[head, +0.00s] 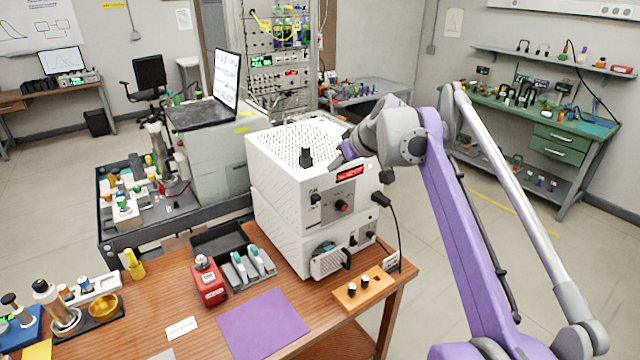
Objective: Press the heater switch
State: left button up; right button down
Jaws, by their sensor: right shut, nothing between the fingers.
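A white boxy instrument (283,215) with a perforated top stands on the wooden table. Its upper front panel (345,190) carries a red lit display (350,172), a red knob (342,207) and small black controls, one of them a black control (315,199) at the panel's left. The labels are too small to read, so I cannot tell which control is the heater switch. My right gripper (341,161) is shut and empty at the panel's top edge, just above the display; I cannot tell whether it touches. My left gripper is out of view.
A black cable (395,220) hangs from the instrument's right side. An orange block (364,288) with knobs, a red device (209,281), a pipette stand (249,268) and a purple mat (262,323) lie on the table. A laptop (226,80) sits on a cabinet behind.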

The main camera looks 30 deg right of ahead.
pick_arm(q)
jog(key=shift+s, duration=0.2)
pick_arm(e)
jog(key=shift+s+r, duration=0.15)
jog(key=shift+s, duration=0.1)
send_over(316, 198)
jog(key=s, duration=0.1)
jog(key=f, duration=0.6)
jog(key=shift+s+d+f, duration=0.2)
jog(key=shift+d+f, duration=0.1)
jog(key=shift+f, duration=0.1)
jog(key=f, duration=0.2)
jog(key=shift+w+f+b, duration=0.25)
jog(key=shift+f+b, duration=0.1)
jog(key=shift+f, duration=0.05)
jog(key=shift+s+f, duration=0.15)
jog(key=shift+f, duration=0.55)
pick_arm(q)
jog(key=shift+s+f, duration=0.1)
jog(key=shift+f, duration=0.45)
pick_arm(e)
jog(key=shift+f, duration=0.1)
